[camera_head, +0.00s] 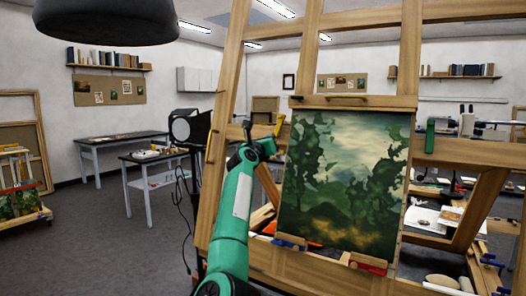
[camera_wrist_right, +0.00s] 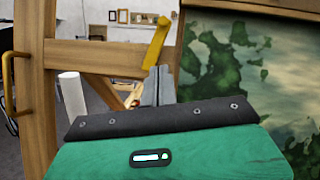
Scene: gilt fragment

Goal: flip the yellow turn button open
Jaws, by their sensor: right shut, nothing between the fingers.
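The yellow turn button (camera_wrist_right: 157,42) stands tilted, its top leaning right, beside the left edge of the landscape painting (camera_wrist_right: 225,60) in the right wrist view. In the head view the yellow turn button (camera_head: 279,124) is small, at the painting's upper left edge. My right gripper (camera_wrist_right: 155,74) is shut and empty, its grey fingertips just below the button's lower end. I cannot tell whether they touch it. In the head view my right gripper (camera_head: 274,138) is close by the button, and my wrist hides part of that area. My left gripper is not in view.
The wooden easel (camera_head: 228,130) frames the painting (camera_head: 338,180). A green turn button (camera_head: 430,135) is at the right, a blue one (camera_head: 288,243) and a red one (camera_head: 367,266) along the bottom. A black lamp (camera_head: 105,22) hangs upper left. Open floor lies left.

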